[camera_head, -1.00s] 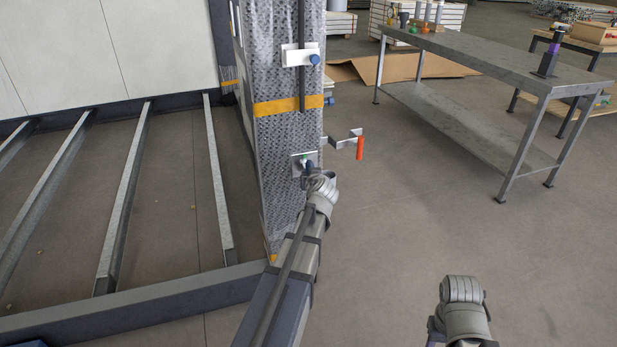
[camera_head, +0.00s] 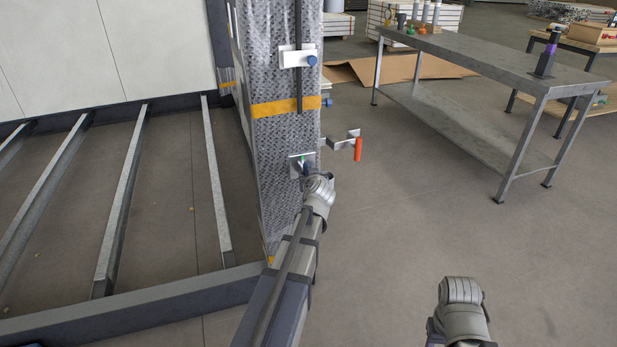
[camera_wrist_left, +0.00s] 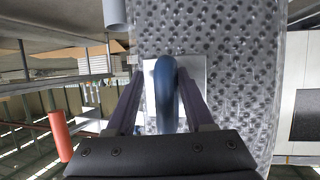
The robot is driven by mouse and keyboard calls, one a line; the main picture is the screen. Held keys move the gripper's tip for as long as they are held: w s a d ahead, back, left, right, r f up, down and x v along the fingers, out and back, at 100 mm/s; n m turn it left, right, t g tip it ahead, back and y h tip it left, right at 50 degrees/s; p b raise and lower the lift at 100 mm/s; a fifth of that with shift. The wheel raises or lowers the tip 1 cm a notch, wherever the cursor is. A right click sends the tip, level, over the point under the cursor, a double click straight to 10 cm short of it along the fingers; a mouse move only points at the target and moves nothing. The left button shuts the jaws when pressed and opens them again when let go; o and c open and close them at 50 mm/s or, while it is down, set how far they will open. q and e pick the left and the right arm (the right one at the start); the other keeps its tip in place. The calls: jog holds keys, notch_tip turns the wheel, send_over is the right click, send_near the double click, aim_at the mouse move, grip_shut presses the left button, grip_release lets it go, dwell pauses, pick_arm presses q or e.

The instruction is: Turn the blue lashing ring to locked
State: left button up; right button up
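The blue lashing ring (camera_head: 307,168) sits on a small pale plate (camera_head: 295,166) on the dimpled grey post (camera_head: 276,205). A small green mark (camera_head: 303,158) shows by the ring in the head view. In the left wrist view the blue ring (camera_wrist_left: 166,92) stands edge-on between the two dark fingers of my left gripper (camera_wrist_left: 161,78). In the head view my left wrist partly hides the ring. My right wrist shows lower right; its gripper is not visible.
A red-orange handle (camera_head: 358,149) on a bracket juts from the post's right side; it also shows in the left wrist view (camera_wrist_left: 60,136). A blue knob (camera_head: 312,60) on a plate is higher up. Metal floor beams lie left. A grey workbench (camera_head: 490,60) stands right, with open floor before it.

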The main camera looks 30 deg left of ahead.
pick_arm(q)
jog(key=shift+s+a, duration=0.1)
dwell(0.3)
jog(key=shift+s+r, duration=0.15)
jog(key=shift+s, duration=0.05)
jog(key=p+v, duration=0.3)
jog(key=v, duration=0.4)
jog(key=shift+d, duration=0.25)
jog(key=shift+s+d, duration=0.1)
